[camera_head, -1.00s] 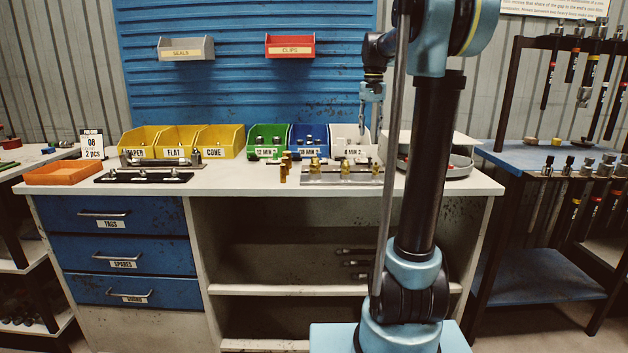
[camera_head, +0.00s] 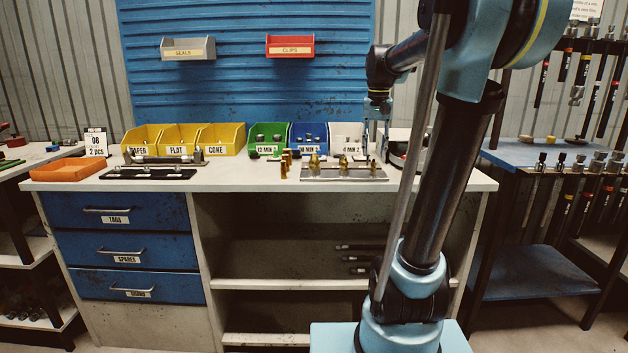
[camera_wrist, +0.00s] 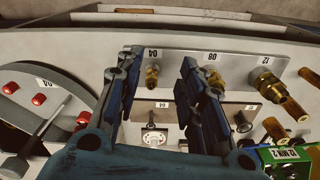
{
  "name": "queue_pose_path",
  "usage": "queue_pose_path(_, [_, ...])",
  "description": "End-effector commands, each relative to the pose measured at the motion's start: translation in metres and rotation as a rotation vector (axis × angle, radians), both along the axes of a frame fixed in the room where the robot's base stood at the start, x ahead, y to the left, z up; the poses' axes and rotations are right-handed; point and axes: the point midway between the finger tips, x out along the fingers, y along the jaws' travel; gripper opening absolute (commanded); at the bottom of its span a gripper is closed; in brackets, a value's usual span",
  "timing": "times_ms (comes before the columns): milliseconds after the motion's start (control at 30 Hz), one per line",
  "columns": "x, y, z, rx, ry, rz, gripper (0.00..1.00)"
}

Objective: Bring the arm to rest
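My arm stands at the right of the head view, its black link leaning to the right. My gripper (camera_head: 378,108) hangs over the back right of the bench, in front of the blue wall panel near the white bin (camera_head: 346,137). In the wrist view its two dark fingers (camera_wrist: 160,72) are apart, with nothing held between them. Below them is the metal plate (camera_wrist: 222,61) with brass fittings marked 04, 08 and 12. The same plate shows on the bench in the head view (camera_head: 325,174). The gripper looks clear of it.
The workbench (camera_head: 240,179) carries yellow, green and blue bins (camera_head: 308,138) along its back. An orange tray (camera_head: 66,169) is at the left. A rack of tools (camera_head: 590,170) stands at the right.

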Motion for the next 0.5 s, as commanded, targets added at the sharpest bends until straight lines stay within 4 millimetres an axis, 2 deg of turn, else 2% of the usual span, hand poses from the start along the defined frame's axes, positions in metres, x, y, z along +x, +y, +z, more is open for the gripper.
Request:
queue_pose_path(33, [-0.017,0.000,-0.009,-0.001,-0.007,0.009,0.35])
queue_pose_path(100, [-0.036,0.000,-0.022,-0.002,-0.016,0.022,0.35])
queue_pose_path(267, [-0.080,-0.001,-0.052,-0.005,-0.040,0.054,0.35])
queue_pose_path(500, [-0.142,0.000,-0.107,-0.010,-0.074,0.104,0.35])
